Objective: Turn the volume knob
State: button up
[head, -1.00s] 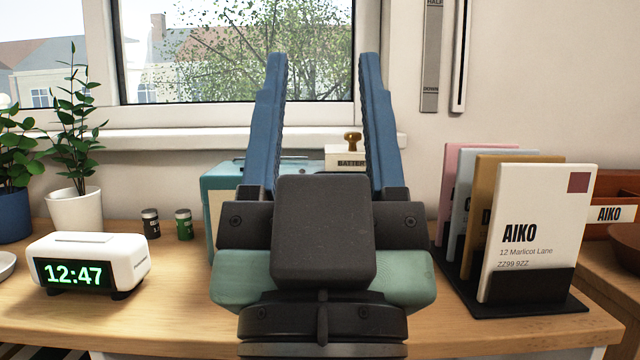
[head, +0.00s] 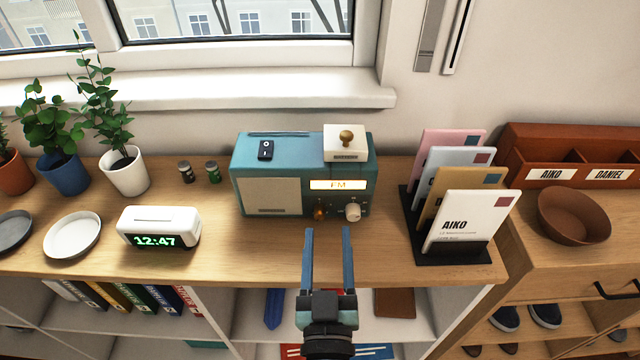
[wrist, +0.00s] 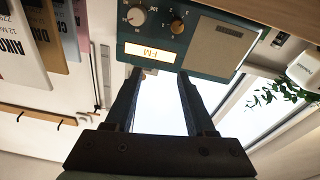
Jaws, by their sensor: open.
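A teal radio (head: 304,176) stands on the wooden counter against the window wall, with a lit FM display. Its front has two knobs side by side, a brass one (head: 319,212) and a white one (head: 352,211). In the wrist view the radio is upside down, with the white knob (wrist: 137,15) left of the brass knob (wrist: 177,24) and marks around both. I cannot read which is volume. My gripper (head: 328,232) is open and empty, in front of the radio and apart from both knobs. Its blue fingers (wrist: 160,73) also show in the wrist view.
A letter holder (head: 452,252) with several envelopes stands right of the radio. A white clock (head: 158,228), two small jars and potted plants are to the left.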

aim_at(320, 218)
jog(key=s+f+g+y+p, duration=0.1)
jog(key=s+f+g+p, duration=0.1)
jog(key=s+f+p, duration=0.3)
jog(key=shift+n, duration=0.3)
jog(key=w, duration=0.4)
jog(key=w+b, duration=0.1)
jog(key=w, duration=0.3)
jog(key=w+a, duration=0.1)
jog(key=w, duration=0.3)
jog(key=shift+w+r, duration=0.1)
jog(key=shift+r, duration=0.15)
grip_shut()
